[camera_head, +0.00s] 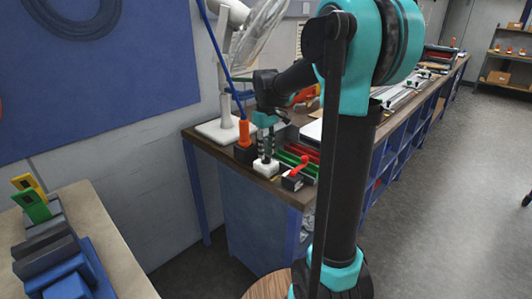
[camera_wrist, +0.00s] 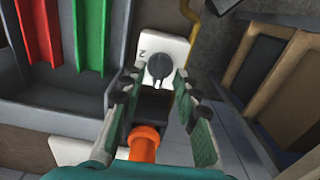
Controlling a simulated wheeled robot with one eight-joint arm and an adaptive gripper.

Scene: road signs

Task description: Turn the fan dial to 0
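The fan dial (camera_wrist: 160,66) is a dark round knob on a white box (camera_wrist: 177,45). A mark like a "2" shows on the box left of the knob; no other numbers are readable. In the head view the white box (camera_head: 265,168) sits near the table's front edge, its knob hidden by my gripper. My gripper (camera_wrist: 156,80) is open, fingers pointing at the box, one on each side of the knob. A gap shows between the fingers and the knob. In the head view my gripper (camera_head: 266,156) is just above the box.
An orange connector (camera_head: 244,132) on a black block stands left of the box. A black block with a red lever (camera_head: 294,178) is at its right. Red and green strips (camera_wrist: 90,35) lie in a grey tray (camera_wrist: 60,107). A side table (camera_head: 115,245) is at left.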

